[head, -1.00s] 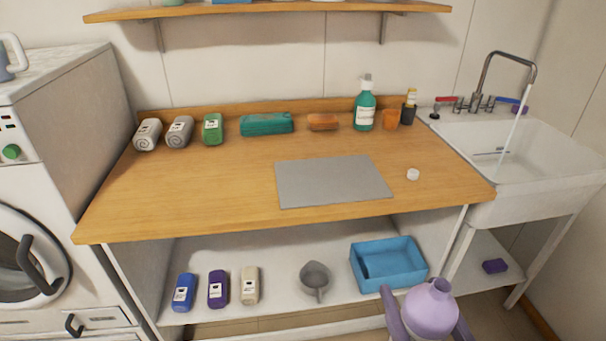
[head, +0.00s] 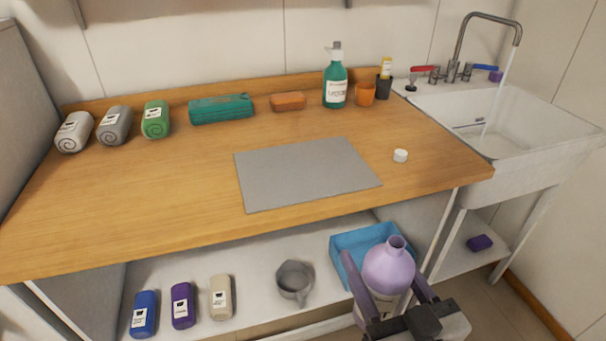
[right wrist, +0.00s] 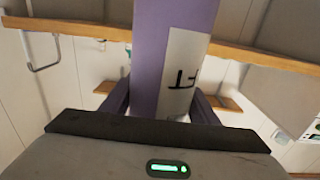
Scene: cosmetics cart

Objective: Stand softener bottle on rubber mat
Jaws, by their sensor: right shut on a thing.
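The softener bottle (head: 388,269) is light purple with an open neck and a pale label. My right gripper (head: 388,290) is shut on it and holds it upright in front of the lower shelf, below the countertop's front edge. In the right wrist view the bottle (right wrist: 150,50) stands between the two fingers and its label shows. The rubber mat (head: 305,174) is a flat grey rectangle on the wooden counter, bare on top. It lies up and left of the bottle in the head view. My left gripper is out of view.
A small white cap (head: 401,156) lies right of the mat. A green pump bottle (head: 335,85), an orange cup (head: 365,95) and rolled towels (head: 156,120) line the counter's back. A blue bin (head: 345,246) sits on the lower shelf behind the bottle. The sink (head: 500,120) is at right.

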